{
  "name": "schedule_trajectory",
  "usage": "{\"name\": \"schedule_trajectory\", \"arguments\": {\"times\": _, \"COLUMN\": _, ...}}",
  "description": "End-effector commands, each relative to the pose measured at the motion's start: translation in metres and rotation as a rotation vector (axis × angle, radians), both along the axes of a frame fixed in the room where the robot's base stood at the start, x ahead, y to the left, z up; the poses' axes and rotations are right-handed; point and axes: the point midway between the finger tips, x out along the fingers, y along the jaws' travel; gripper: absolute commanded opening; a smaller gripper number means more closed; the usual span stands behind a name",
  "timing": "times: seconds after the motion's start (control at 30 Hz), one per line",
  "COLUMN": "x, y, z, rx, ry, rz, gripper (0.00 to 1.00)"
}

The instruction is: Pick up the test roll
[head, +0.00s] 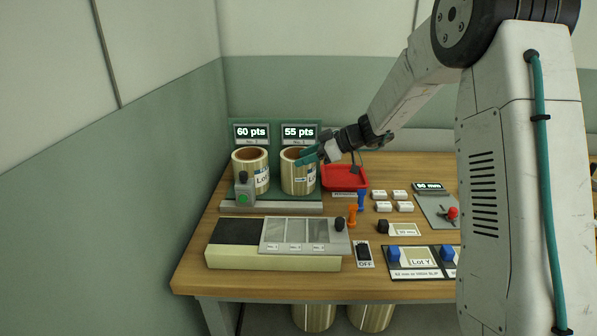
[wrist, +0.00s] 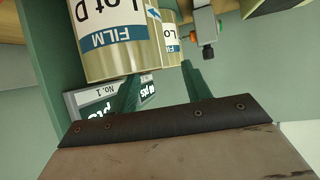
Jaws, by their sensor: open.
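Two pale golden film rolls with white-and-blue labels stand upright on a green stand (head: 275,197), a left roll (head: 246,160) and a right roll (head: 291,180). I cannot tell which is the test roll. My gripper (head: 306,157) is open, its green fingers at the upper right side of the right roll. The wrist view is upside down; it shows a near roll marked Lot D (wrist: 110,50) and part of another roll (wrist: 169,42) beyond the open fingers. Nothing is held. Whether a finger touches a roll is unclear.
Displays read 60 pts (head: 251,132) and 55 pts (head: 299,132) behind the rolls. A grey post with a green button (head: 244,190) stands in front.

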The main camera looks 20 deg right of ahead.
Motion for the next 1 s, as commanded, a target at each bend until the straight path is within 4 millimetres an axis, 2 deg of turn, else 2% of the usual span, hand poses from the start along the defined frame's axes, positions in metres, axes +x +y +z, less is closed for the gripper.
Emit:
{"name": "schedule_trajectory", "arguments": {"times": 0.2, "x": 0.014, "y": 0.026, "z": -0.019, "rx": 0.001, "ry": 0.003, "rz": 0.004, "gripper": 0.48}}
{"name": "schedule_trajectory", "arguments": {"times": 0.47, "x": 0.017, "y": 0.030, "z": -0.021, "rx": 0.000, "ry": 0.002, "rz": 0.000, "gripper": 0.48}}
{"name": "schedule_trajectory", "arguments": {"times": 0.5, "x": 0.017, "y": 0.030, "z": -0.021, "rx": 0.000, "ry": 0.002, "rz": 0.000, "gripper": 0.43}}
{"name": "schedule_trajectory", "arguments": {"times": 0.6, "x": 0.017, "y": 0.030, "z": -0.021, "rx": 0.000, "ry": 0.002, "rz": 0.001, "gripper": 0.15}}
{"name": "schedule_trajectory", "arguments": {"times": 0.67, "x": 0.017, "y": 0.030, "z": -0.021, "rx": 0.000, "ry": 0.002, "rz": 0.001, "gripper": 0.00}}
{"name": "schedule_trajectory", "arguments": {"times": 1.0, "x": 0.016, "y": 0.030, "z": -0.022, "rx": 0.000, "ry": 0.003, "rz": 0.001, "gripper": 0.00}}
